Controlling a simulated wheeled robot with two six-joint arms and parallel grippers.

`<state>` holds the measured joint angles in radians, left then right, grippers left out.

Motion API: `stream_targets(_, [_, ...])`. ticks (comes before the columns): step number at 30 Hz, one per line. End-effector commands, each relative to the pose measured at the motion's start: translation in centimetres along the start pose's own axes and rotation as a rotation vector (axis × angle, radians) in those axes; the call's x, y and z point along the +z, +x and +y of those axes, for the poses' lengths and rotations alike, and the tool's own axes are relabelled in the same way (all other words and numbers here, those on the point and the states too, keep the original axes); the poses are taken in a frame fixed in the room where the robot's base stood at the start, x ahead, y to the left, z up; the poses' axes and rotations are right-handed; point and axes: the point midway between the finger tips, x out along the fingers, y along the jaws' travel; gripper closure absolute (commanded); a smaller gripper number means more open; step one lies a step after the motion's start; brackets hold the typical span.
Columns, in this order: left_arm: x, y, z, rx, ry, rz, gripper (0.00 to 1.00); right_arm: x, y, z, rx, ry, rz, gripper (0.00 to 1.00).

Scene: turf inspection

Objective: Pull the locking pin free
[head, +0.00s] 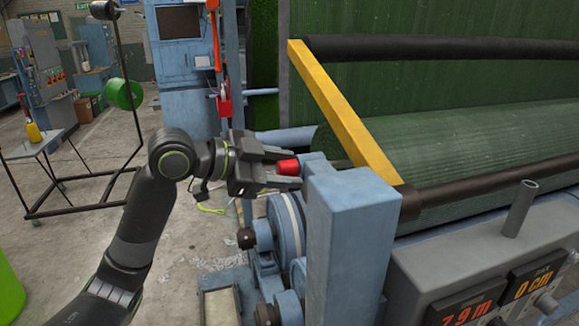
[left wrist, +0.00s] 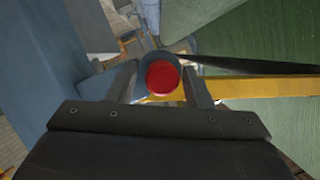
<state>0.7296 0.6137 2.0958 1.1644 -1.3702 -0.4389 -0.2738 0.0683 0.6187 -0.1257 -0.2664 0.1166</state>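The locking pin's red knob (head: 288,167) sticks out to the left from a blue boss at the top of the blue machine post (head: 346,230). In the left wrist view the red knob (left wrist: 162,77) faces the camera, with a blue round collar behind it. My left gripper (head: 286,168) points right at the knob, one finger above it and one below. In the left wrist view its fingers (left wrist: 163,84) stand on either side of the knob, with small gaps, so it looks open around the knob. The pin's shaft is hidden. My right gripper is not in view.
A yellow bar (head: 340,108) slants down to a dark roller just behind the post. A large green turf roll (head: 480,150) lies behind. A grey console (head: 500,280) with red and orange number displays stands at front right. Open concrete floor lies left of the machine.

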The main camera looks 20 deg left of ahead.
Motion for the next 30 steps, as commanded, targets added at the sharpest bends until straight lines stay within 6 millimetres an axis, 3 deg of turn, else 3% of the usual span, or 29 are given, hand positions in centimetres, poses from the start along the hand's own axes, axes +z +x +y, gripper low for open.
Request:
stream_targets(1, [0.1, -0.4, 0.0, -0.003, 0.0, 0.001, 0.62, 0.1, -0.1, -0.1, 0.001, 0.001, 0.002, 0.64])
stream_targets(6, [0.0, -1.8, 0.2, -0.009, -0.002, 0.009, 0.83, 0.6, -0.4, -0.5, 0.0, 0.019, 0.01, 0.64])
stream_targets(7, [0.1, -2.1, 0.2, -0.007, -0.003, 0.005, 0.51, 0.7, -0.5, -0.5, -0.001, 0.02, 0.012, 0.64])
stream_targets(8, [0.2, -2.3, 0.4, -0.004, -0.004, 0.0, 0.47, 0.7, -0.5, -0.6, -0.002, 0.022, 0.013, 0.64])
stream_targets(15, [0.4, -2.7, 2.2, 0.043, -0.03, 0.002, 0.46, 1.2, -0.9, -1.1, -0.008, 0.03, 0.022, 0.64])
stream_targets(30, [0.6, -2.7, 2.7, 0.051, -0.037, -0.002, 0.46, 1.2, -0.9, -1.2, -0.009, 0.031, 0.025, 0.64])
